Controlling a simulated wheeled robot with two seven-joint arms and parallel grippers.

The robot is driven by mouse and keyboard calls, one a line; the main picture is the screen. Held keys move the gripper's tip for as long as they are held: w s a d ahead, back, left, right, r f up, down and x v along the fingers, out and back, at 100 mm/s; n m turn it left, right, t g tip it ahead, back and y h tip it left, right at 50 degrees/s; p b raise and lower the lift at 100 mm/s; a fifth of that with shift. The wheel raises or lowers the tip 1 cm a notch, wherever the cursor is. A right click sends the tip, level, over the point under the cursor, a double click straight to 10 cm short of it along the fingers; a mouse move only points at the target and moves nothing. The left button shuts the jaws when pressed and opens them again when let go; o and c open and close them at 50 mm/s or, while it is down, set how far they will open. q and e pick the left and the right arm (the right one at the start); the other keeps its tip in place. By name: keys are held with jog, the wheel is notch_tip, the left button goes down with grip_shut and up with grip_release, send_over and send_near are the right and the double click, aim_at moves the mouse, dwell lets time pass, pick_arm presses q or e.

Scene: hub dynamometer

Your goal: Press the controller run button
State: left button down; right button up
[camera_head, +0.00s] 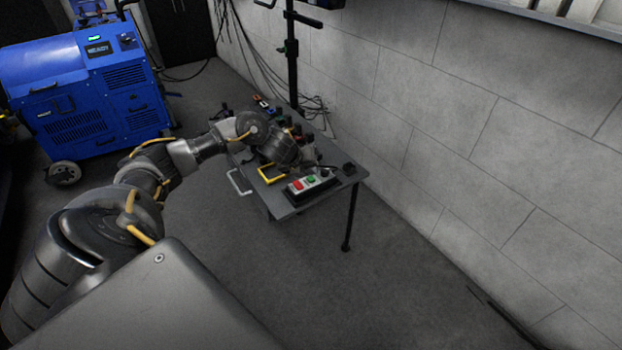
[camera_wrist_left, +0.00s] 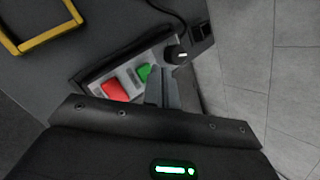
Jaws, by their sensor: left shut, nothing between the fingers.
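The controller (camera_head: 318,189) is a small light-faced box with a red button and a green button, near the front edge of a grey table. In the left wrist view the red button (camera_wrist_left: 115,91) is at left and the green button (camera_wrist_left: 144,72) is to its right, partly hidden by my fingers. My left gripper (camera_wrist_left: 160,84) is shut and empty, its tips just beside the green button in that view. I cannot tell whether they touch it. In the head view my left wrist hangs over the table behind the controller. My right gripper is not in view.
The small grey table (camera_head: 290,203) stands near a block wall (camera_head: 450,110). A yellow frame-shaped item (camera_head: 270,178) and a small black block (camera_head: 349,168) lie on it. A dark pole (camera_head: 291,60) stands behind. A blue machine (camera_head: 85,90) is at left. The floor in front is clear.

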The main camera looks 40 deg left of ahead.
aim_at(309, 179)
pick_arm(q)
jog(key=shift+f, duration=0.1)
dwell(0.6)
jog(key=shift+f, duration=0.35)
jog(key=shift+f+b, duration=0.45)
jog(key=shift+b, duration=0.1)
dwell(0.7)
jog(key=shift+r, duration=0.1)
jog(key=shift+r+p, duration=0.8)
jog(key=shift+p, duration=0.1)
notch_tip(309, 179, up, 5)
jog(key=p, duration=0.4)
jog(key=shift+p, duration=0.4)
dwell(0.4)
